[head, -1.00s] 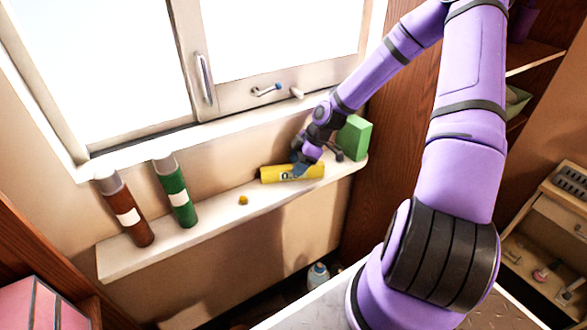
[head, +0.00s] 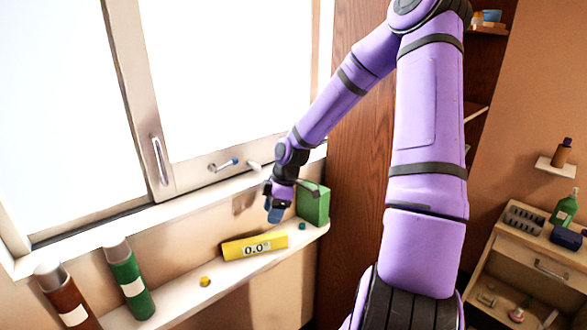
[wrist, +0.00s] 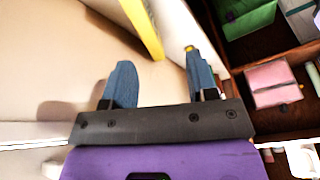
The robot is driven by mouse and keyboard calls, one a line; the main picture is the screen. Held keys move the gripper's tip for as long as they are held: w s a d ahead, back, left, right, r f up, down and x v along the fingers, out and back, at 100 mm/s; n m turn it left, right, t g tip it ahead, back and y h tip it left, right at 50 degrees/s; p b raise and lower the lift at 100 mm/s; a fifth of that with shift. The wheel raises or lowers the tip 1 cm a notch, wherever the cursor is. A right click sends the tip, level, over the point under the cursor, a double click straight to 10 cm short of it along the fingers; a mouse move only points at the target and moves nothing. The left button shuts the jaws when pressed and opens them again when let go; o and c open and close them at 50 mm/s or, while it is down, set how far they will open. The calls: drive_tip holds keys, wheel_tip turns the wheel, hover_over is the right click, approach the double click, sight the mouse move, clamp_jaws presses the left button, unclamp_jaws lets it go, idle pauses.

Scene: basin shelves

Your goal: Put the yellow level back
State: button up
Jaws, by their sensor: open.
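The yellow level (head: 281,241) lies lengthwise on the narrow white shelf (head: 172,303) below the window, its display facing out and reading about 0.0. It lies between a small yellow knob-like piece and a green block. My gripper (head: 275,207) is above and behind the level's right end, apart from it, with fingers pointing down. In the wrist view my gripper (wrist: 161,80) has its two blue fingers spread with nothing between them. The yellow level (wrist: 142,27) shows there beyond the fingertips.
The green block (head: 314,204) stands at the shelf's right end, close to my gripper. A green bottle (head: 126,276) and a brown bottle (head: 67,301) stand at the left. The small yellow piece (head: 205,281) sits left of the level. The window handle (head: 160,160) is above.

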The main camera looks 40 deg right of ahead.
drive_tip(key=s+a+r+m+t+h, duration=0.1)
drive_tip(key=s+a+r+m, duration=0.2)
drive_tip(key=s+r, duration=0.4)
drive_tip(key=s+a+r+m+t+h, duration=0.1)
drive_tip(key=s+a+r+m, duration=0.3)
drive_tip(key=s+r, duration=0.4)
drive_tip(key=s+a+r+m+t+h, duration=0.1)
drive_tip(key=s+a+r+m, duration=0.3)
drive_tip(key=s+r, duration=0.4)
wheel_tip(320, 180, up, 5)
drive_tip(key=shift+s+a+r+m+t+h, duration=0.25)
drive_tip(key=shift+m+t+h, duration=0.15)
drive_tip(key=shift+m+t, duration=0.25)
drive_tip(key=shift+d, duration=0.1)
